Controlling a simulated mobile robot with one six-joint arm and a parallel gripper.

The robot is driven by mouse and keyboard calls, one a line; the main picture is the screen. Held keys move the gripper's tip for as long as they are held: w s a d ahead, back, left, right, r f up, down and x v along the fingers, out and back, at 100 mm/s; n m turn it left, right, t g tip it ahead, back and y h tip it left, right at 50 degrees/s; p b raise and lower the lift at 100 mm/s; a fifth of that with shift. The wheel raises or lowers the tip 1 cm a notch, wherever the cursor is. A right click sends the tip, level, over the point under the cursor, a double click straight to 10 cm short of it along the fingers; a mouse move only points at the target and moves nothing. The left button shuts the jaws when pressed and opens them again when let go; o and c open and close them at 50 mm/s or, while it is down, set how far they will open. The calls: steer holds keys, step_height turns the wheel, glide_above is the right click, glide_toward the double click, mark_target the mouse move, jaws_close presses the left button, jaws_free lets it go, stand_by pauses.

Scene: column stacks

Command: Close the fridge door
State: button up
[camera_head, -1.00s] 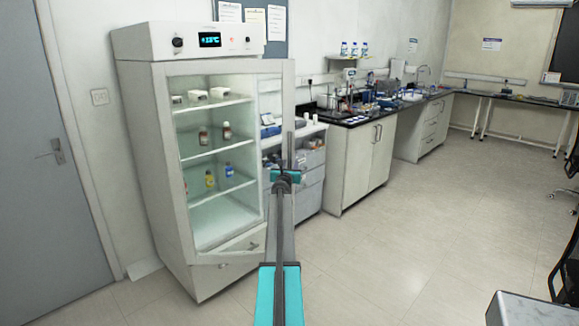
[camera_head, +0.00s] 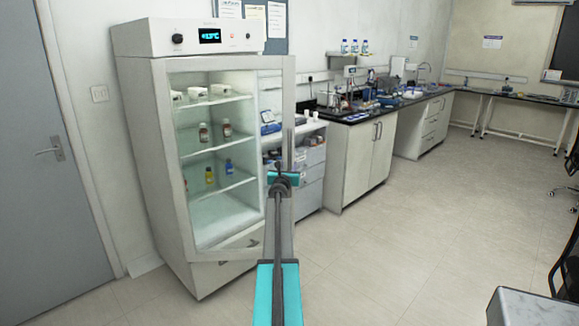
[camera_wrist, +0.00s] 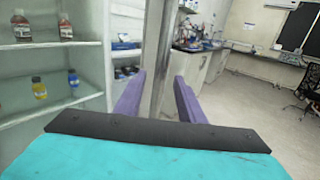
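The white fridge (camera_head: 172,185) stands at the left with its lit shelves visible. Its glass-fronted door (camera_head: 288,90) appears ajar, with its free edge on the right, past the fridge body. A thin upright bar (camera_head: 291,150), apparently the door handle, shows near that edge. My gripper (camera_head: 284,168) is in front of the door edge. In the wrist view, the purple fingers (camera_wrist: 159,80) are spread on either side of a grey upright post (camera_wrist: 157,50). Small gaps seem to show beside the post; contact is unclear. The fingertips are too small to judge in the head view.
Bottles (camera_head: 209,176) stand on the fridge shelves. A lab bench (camera_head: 357,165) with equipment runs along the wall to the right. A grey room door (camera_head: 50,200) is at far left. The floor (camera_head: 400,240) right of my arm is clear.

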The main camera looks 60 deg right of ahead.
steer(key=v, duration=0.8)
steer(key=shift+s+a+b, duration=0.2)
steer(key=shift+a+b, duration=0.05)
steer(key=shift+b, duration=0.15)
steer(key=shift+c, duration=0.5)
